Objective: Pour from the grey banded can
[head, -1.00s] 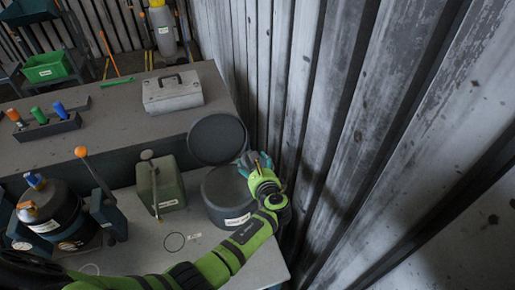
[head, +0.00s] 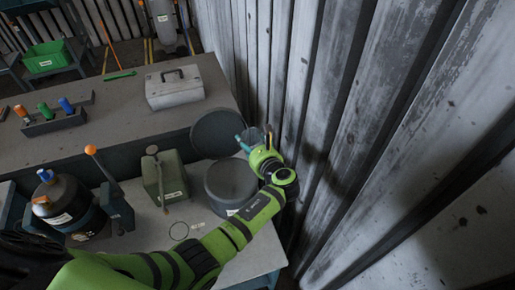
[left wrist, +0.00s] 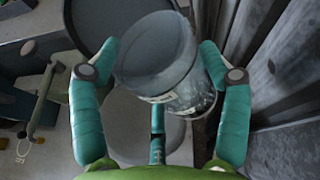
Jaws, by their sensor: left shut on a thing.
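My left gripper (head: 256,141) is shut on a grey can (left wrist: 165,60) with a pale label and glassy-looking lower sides. In the left wrist view the can lies tilted between the teal fingers; its band is not clear. In the head view it is small and mostly behind my gripper. The can is above the right rear side of a round dark grey bin (head: 228,185), which has a dark disc-shaped lid (head: 217,134) raised behind it. I cannot see anything coming out of the can. My right gripper is not in view.
A green box with a lever (head: 173,181) stands left of the bin. A black vessel (head: 65,205) in a stand is farther left. A grey toolbox (head: 174,89) and a rack of coloured handles (head: 55,123) are behind. A corrugated wall (head: 340,120) is close on the right.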

